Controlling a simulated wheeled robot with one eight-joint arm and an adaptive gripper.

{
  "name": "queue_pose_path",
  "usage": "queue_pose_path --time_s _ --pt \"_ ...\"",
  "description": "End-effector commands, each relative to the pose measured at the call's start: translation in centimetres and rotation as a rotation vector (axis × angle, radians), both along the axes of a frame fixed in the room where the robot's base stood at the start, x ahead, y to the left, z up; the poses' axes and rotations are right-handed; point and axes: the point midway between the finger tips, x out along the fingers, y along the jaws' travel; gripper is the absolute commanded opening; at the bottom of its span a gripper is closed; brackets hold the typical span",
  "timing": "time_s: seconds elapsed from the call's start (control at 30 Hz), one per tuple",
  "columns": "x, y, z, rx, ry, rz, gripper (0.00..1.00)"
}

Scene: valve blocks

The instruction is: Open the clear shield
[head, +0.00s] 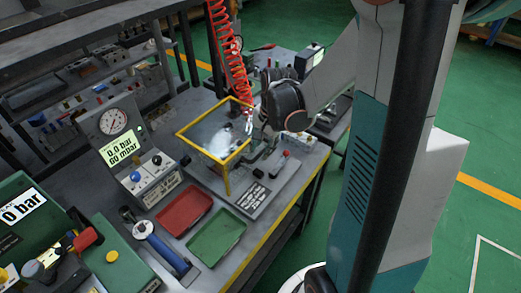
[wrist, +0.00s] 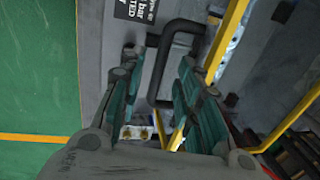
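The clear shield (head: 213,132) has a yellow frame and stands on the test fixture at the bench's front right. Its yellow frame (wrist: 226,40) also shows at the right of the wrist view. A black U-shaped handle (wrist: 159,72) shows between the fingers of my gripper (wrist: 161,68) in the wrist view. The fingers are spread apart with a gap around the handle, and I see no clear contact. In the head view my gripper (head: 258,135) is at the right side of the shield, partly hidden by my own wrist.
A red tray (head: 185,209) and a green tray (head: 217,237) lie left of the fixture. A gauge box (head: 128,150) stands behind them. A red coiled hose (head: 226,50) hangs close behind the shield. Green floor is clear beyond the yellow bench edge.

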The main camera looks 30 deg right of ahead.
Motion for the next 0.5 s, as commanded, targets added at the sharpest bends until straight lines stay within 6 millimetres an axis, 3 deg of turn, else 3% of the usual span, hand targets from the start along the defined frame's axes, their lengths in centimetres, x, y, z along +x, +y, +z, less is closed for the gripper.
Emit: queue_pose_path --time_s 0.13,0.47,0.5 --pt "0.21 0.08 -1.18 0.000 0.000 0.000 0.31" --pt "0.23 0.12 -1.39 0.000 0.000 0.000 0.31" --pt "0.23 0.12 -1.39 0.000 0.000 0.000 0.25"
